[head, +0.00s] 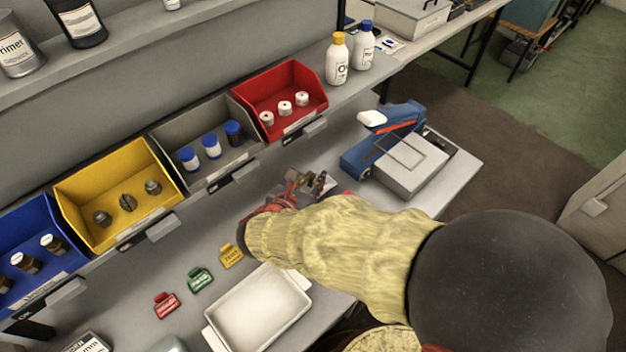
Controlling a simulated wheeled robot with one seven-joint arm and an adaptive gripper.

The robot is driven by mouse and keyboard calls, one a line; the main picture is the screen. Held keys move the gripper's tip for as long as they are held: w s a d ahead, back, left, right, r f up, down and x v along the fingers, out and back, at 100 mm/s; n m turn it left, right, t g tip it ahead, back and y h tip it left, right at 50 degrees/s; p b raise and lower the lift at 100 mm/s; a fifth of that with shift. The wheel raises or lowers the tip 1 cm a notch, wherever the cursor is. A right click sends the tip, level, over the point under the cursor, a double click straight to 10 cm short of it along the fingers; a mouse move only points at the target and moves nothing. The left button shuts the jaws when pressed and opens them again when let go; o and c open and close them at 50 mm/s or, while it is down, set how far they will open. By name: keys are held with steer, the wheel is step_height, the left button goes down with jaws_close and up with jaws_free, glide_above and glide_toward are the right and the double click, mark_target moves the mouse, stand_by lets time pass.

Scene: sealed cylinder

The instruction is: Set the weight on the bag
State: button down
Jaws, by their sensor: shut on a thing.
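My gripper (312,184) is over the bench in the middle of the head view, at the end of my yellow-sleeved arm. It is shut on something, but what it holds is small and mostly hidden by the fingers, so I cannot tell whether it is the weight. Several small metal pieces, perhaps weights, stand in the yellow bin (84,190) left of my gripper. I cannot make out a bag; a bit of red shows just right of the gripper, partly hidden by my arm.
Blue, grey (237,107) and red (309,80) bins line the back. A blue device with a grey plate (411,163) stands right of my gripper. Red, green (200,279) and yellow labelled pieces and a white tray (258,305) are at the front. Two bottles stand behind.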

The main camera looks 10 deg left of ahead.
steer(key=shift+f, duration=0.15)
steer(key=c, duration=1.7)
jaws_free()
steer(key=shift+s+a+r, duration=0.1)
steer(key=shift+s+r, duration=0.15)
steer(key=shift+r, duration=0.15)
steer(key=p+v, duration=0.4)
steer(key=v, duration=0.7)
steer(key=shift+s, duration=0.2)
